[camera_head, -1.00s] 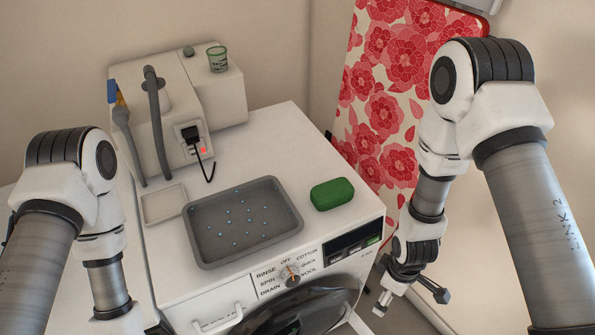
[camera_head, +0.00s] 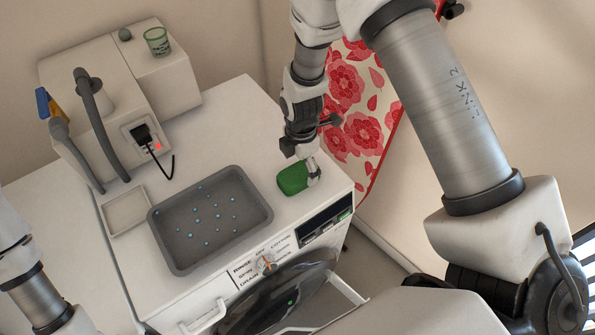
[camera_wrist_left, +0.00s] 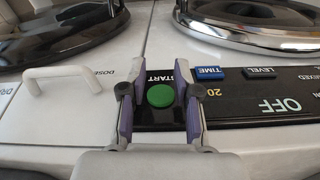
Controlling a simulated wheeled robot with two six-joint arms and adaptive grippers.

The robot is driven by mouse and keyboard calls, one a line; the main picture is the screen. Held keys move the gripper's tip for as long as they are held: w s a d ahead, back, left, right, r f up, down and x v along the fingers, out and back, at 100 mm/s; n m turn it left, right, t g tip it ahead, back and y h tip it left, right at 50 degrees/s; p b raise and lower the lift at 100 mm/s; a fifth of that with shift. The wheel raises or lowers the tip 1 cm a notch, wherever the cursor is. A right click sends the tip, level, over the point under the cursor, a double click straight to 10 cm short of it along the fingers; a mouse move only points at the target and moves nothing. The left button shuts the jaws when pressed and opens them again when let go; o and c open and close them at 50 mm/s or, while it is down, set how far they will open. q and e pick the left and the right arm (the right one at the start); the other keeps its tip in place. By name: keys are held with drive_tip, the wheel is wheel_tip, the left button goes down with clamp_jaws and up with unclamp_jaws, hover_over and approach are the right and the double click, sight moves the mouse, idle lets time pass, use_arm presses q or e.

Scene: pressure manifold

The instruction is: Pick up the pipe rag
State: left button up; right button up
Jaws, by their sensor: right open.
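A green rounded block (camera_head: 291,180), perhaps a folded rag or a sponge, lies on the white machine top right of the grey tray. I cannot tell whether it is the pipe rag. A small blue and yellow item (camera_head: 43,103) shows beside the grey pipe at the far left. My right gripper (camera_head: 301,163) is open at the green block, one finger overlapping its right end in the view; contact is unclear. My left gripper (camera_wrist_left: 160,110) is open and empty in the left wrist view, its fingers either side of the green START button (camera_wrist_left: 161,95).
A grey tray (camera_head: 155,232) with small blue dots and a small white tray (camera_head: 109,231) sit on the machine top. A white unit with a green cup (camera_head: 157,41) and hoses stands behind. A dial panel (camera_head: 262,265) and dark round door (camera_head: 275,300) are in front.

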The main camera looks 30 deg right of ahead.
sight(299, 172)
drive_tip(key=f, duration=0.3)
drive_tip(key=shift+w+a+f, duration=0.15)
drive_tip(key=shift+w+f, duration=0.2)
drive_tip(key=shift+w, duration=0.05)
drive_tip(key=shift+s+r, duration=0.1)
drive_tip(key=shift+s, duration=0.1)
drive_tip(key=shift+c, duration=0.3)
drive_tip(key=c, duration=1.2)
